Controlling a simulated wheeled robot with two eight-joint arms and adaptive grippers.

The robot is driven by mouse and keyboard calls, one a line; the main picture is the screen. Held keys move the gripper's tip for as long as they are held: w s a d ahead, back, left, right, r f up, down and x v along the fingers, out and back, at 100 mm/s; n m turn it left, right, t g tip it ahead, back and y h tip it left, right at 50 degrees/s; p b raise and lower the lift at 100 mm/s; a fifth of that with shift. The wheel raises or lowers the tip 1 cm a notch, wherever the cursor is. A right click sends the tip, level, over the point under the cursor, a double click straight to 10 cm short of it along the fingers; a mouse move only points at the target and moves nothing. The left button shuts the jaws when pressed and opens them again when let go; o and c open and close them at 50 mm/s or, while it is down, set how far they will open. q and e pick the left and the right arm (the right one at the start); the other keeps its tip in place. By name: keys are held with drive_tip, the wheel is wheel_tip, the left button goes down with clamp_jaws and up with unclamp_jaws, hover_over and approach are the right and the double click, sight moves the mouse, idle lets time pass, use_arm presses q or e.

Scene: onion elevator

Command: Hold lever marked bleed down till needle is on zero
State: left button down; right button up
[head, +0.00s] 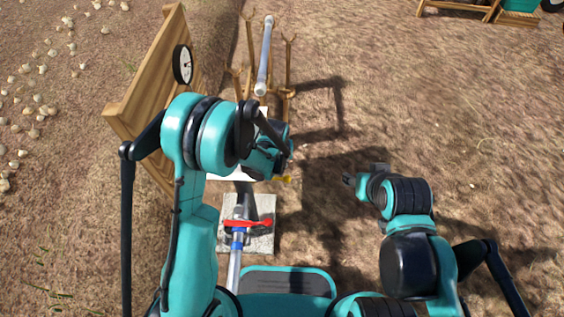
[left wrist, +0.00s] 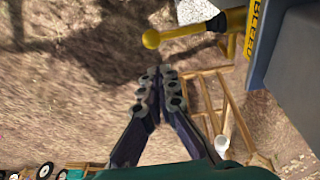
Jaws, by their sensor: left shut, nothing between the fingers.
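The yellow lever (left wrist: 190,32) ends in a round knob and sits beside a yellow plate marked BLEED (left wrist: 255,30) on a grey housing (left wrist: 292,62) in the left wrist view. Its yellow knob shows small in the head view (head: 283,179). My left gripper (left wrist: 158,84) is shut and empty, its tips a little apart from the knob in the picture; in the head view the hand is mostly hidden. The round gauge (head: 182,64) has a white dial on a wooden board; its needle is too small to read. My right gripper (head: 348,180) is away to the right, its fingers unclear.
A wooden board (head: 146,80) stands at the left. A wooden frame with a grey pipe (head: 265,55) lies beyond my left arm. A red-handled valve (head: 247,223) on a pipe stands near my base. Onions (head: 40,100) are scattered far left. Open ground lies right.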

sight(286, 176)
use_arm(q)
drive_tip(key=x, duration=0.2)
drive_tip(key=b+x, duration=0.1)
drive_tip(key=x, duration=0.1)
drive_tip(key=s+b+x, duration=0.1)
drive_tip(key=x, duration=0.1)
drive_tip(key=shift+d+f, duration=0.15)
drive_tip(key=shift+f, duration=0.1)
drive_tip(key=shift+s+d+f+b, duration=0.1)
drive_tip(key=shift+d+f+b, duration=0.05)
drive_tip(key=shift+f+b, duration=0.3)
